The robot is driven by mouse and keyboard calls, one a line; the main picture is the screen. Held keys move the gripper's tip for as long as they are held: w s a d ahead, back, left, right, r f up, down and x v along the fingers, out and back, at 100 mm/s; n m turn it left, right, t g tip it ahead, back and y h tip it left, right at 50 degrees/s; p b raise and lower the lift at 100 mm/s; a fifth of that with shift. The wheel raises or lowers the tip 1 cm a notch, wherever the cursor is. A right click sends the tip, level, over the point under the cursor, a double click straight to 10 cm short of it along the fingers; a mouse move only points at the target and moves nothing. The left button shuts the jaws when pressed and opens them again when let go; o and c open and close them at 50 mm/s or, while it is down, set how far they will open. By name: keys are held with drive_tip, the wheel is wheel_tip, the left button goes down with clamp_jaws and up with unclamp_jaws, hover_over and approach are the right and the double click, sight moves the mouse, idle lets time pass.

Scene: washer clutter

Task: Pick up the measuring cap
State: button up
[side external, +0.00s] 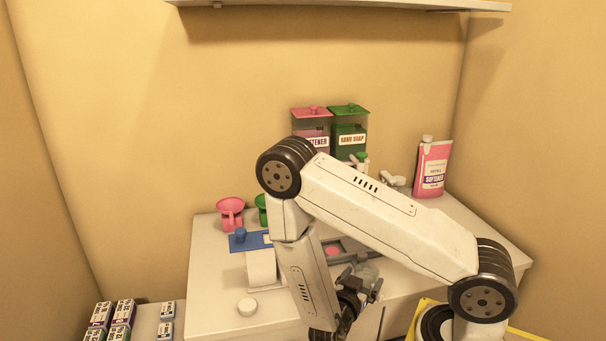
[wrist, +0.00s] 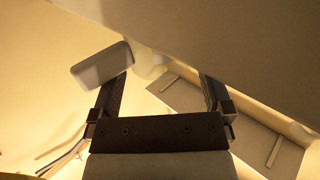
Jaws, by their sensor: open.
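A small round white cap (side external: 247,306) lies on the front left of the white counter; it looks like the measuring cap, but I cannot be sure. My gripper (side external: 362,284) is low at the counter's front edge, to the right of the cap and apart from it. In the wrist view my gripper (wrist: 162,82) has its two fingers wide apart, with nothing held between them. A pale rounded block (wrist: 102,65) shows by the left fingertip; I cannot tell what it is or whether it touches.
A pink scoop-like cup (side external: 230,208) and a blue-topped item (side external: 240,236) stand behind the cap. Pink (side external: 311,131) and green (side external: 349,131) dispensers stand at the back, a pink softener bottle (side external: 432,168) at the right. Small boxes (side external: 122,314) sit lower left. A shelf (side external: 340,4) hangs above.

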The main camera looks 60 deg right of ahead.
idle(0.4)
drive_tip(key=c, duration=1)
drive_tip(key=shift+r, duration=0.2)
wheel_tip(320, 180, up, 10)
drive_tip(key=shift+f, duration=0.25)
idle(0.8)
